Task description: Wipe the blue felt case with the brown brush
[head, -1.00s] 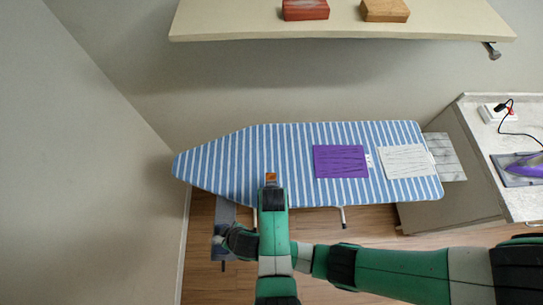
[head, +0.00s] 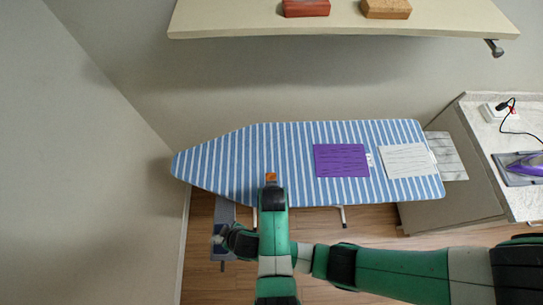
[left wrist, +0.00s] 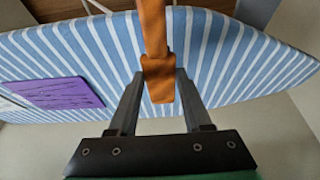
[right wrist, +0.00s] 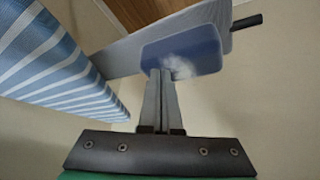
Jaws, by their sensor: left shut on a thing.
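The brown brush (left wrist: 154,35) is between the fingers of my left gripper (left wrist: 159,78), which is shut on it. In the head view the brush (head: 271,177) shows as a small brown end over the front edge of the striped board, beyond my left gripper (head: 272,186). The blue felt case (right wrist: 185,52) shows in the right wrist view as a flat, rounded blue slab with a whitish patch on its face. My right gripper (right wrist: 161,72) has its fingers together at the case's lower edge; I cannot tell whether they touch it.
The blue-striped ironing board (head: 220,172) carries a purple cloth (head: 341,160) and a white cloth (head: 407,160). A grey plank (right wrist: 125,58) lies behind the case. A shelf (head: 225,25) holds a red block (head: 306,8) and a tan block (head: 386,8). An iron (head: 525,164) stands right.

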